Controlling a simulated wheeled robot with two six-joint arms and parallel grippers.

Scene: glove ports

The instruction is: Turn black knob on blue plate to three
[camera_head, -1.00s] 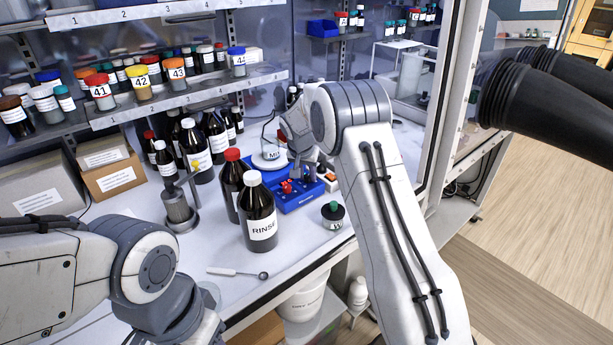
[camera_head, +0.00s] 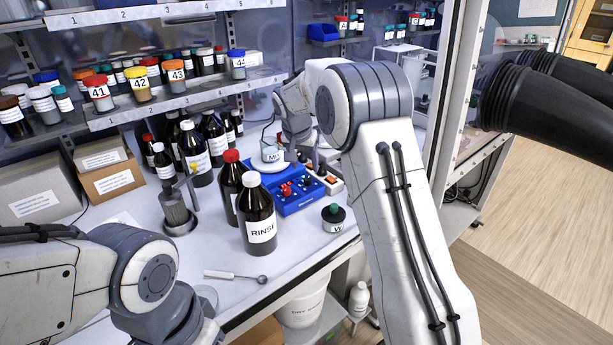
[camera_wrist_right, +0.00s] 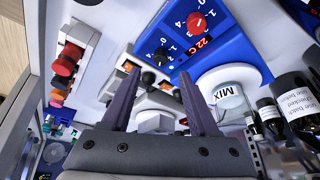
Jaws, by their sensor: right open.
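The blue plate (camera_wrist_right: 235,52) is a control panel with white numerals, a red knob (camera_wrist_right: 196,21) and a red-lit display. The black knob (camera_wrist_right: 162,55) sits near its edge, beside the numerals 0 to 3. Its exact setting is too small to read. The blue plate (camera_head: 302,206) also shows in the head view, behind the RINSE bottle. My right gripper (camera_wrist_right: 160,75) is open and empty; its dark fingertips point toward the black knob and appear just short of it, one to each side. My left arm is at the lower left in the head view; its gripper is out of frame.
A white disc (camera_wrist_right: 222,82) beside the panel carries a jar marked MIX (camera_wrist_right: 229,97). Dark bottles stand to its right in the wrist view. A RINSE bottle (camera_head: 259,225) and a green-capped jar (camera_head: 333,215) stand in front of the panel. A spoon (camera_head: 236,276) lies on the bench.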

